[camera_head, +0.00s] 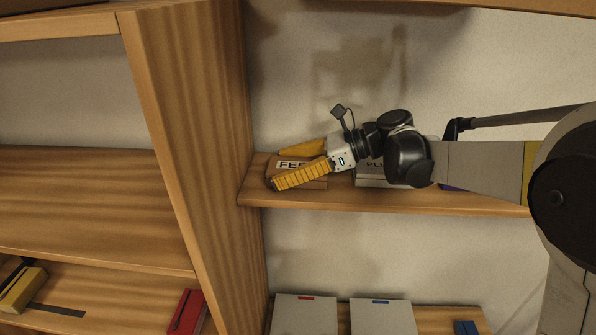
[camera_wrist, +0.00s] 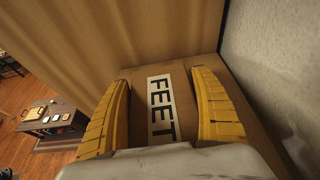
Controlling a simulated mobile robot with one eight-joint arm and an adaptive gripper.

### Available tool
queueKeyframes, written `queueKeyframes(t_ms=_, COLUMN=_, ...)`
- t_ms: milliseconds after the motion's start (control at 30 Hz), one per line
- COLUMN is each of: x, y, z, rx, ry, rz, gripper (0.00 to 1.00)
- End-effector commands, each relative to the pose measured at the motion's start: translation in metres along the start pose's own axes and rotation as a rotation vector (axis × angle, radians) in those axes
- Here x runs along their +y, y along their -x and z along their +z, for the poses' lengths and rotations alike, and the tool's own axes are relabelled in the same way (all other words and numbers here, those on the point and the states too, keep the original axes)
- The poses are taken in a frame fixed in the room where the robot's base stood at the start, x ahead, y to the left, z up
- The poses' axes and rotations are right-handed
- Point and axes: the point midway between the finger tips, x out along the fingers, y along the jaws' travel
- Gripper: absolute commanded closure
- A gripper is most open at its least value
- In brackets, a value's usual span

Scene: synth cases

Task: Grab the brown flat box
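The brown flat box (camera_head: 290,164) with a white "FEET" label lies on the middle shelf, close to the upright wooden panel. It fills the middle of the wrist view (camera_wrist: 183,73). My gripper (camera_head: 278,168) has its two yellow fingers spread apart. I cannot tell whether the fingers touch the box. The fingers and palm hide part of it.
A grey box (camera_head: 372,180) with a partly hidden label stands just right on the same shelf (camera_head: 440,201). The upright panel (camera_head: 190,130) is close on the left. The wall (camera_head: 300,70) is behind. Light boxes (camera_head: 305,315) stand on the shelf below.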

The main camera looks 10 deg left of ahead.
Motion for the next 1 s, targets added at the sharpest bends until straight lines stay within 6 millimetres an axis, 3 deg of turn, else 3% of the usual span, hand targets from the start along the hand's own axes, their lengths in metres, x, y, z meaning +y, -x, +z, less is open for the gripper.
queueKeyframes(t_ms=33, x=0.0, y=0.0, z=0.0, rx=0.0, ry=0.0, rz=0.0, gripper=0.44)
queueKeyframes(t_ms=100, x=0.0, y=0.0, z=0.0, rx=0.0, ry=0.0, rz=0.0, gripper=0.65)
queueKeyframes(t_ms=133, x=0.0, y=0.0, z=0.0, rx=0.0, ry=0.0, rz=0.0, gripper=0.68)
queueKeyframes(t_ms=533, x=0.0, y=0.003, z=0.006, rx=0.0, ry=0.0, rz=0.0, gripper=0.68)
queueKeyframes(t_ms=767, x=0.001, y=0.017, z=0.039, rx=0.0, ry=0.0, rz=0.0, gripper=0.68)
queueKeyframes(t_ms=1000, x=0.039, y=0.066, z=0.052, rx=0.0, ry=-0.002, rz=-0.003, gripper=0.68)
